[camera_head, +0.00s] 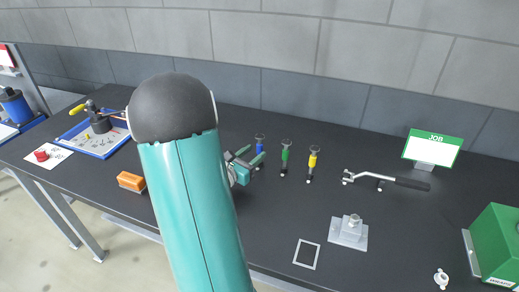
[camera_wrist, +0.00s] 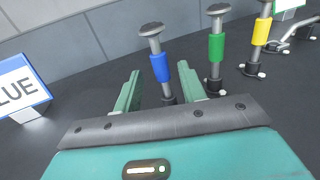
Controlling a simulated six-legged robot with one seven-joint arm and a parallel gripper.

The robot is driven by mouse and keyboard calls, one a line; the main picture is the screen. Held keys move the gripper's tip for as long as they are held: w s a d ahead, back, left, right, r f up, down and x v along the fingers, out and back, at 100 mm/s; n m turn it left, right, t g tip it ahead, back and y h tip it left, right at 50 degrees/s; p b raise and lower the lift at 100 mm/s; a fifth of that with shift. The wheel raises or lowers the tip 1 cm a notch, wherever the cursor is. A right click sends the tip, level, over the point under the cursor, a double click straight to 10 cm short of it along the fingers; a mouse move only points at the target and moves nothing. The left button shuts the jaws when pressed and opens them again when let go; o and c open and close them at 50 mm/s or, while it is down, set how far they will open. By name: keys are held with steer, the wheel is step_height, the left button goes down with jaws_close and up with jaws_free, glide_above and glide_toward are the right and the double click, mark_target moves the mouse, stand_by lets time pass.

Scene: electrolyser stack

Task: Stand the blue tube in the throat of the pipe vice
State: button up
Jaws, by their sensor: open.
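The blue tube (camera_head: 260,138) stands upright on the black bench, with a dark round cap and a blue sleeve. In the wrist view, the blue tube (camera_wrist: 160,67) shows between the two finger lines. My gripper (camera_head: 246,162) is open and empty beside its lower part; its fingers (camera_wrist: 160,72) also show in the wrist view. I cannot tell whether the tube is fully between the fingers. The pipe vice is not certain: a dark fixture with a yellow handle (camera_head: 99,122) at left and a grey block on a plate (camera_head: 350,224) both stand on the bench.
A green tube (camera_head: 285,152) and a yellow tube (camera_head: 312,161) stand right of the blue one. A wrench-like tool (camera_head: 385,179), a JOB sign (camera_head: 432,149), a green box (camera_head: 498,245), an orange block (camera_head: 131,181) and a flat frame (camera_head: 306,254) are also here.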

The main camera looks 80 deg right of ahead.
mark_target(258, 150)
steer(key=x, duration=0.3)
steer(key=shift+s+d, duration=0.2)
steer(key=shift+d, duration=0.05)
steer(key=shift+c, duration=0.4)
jaws_close()
steer(key=shift+r, duration=0.15)
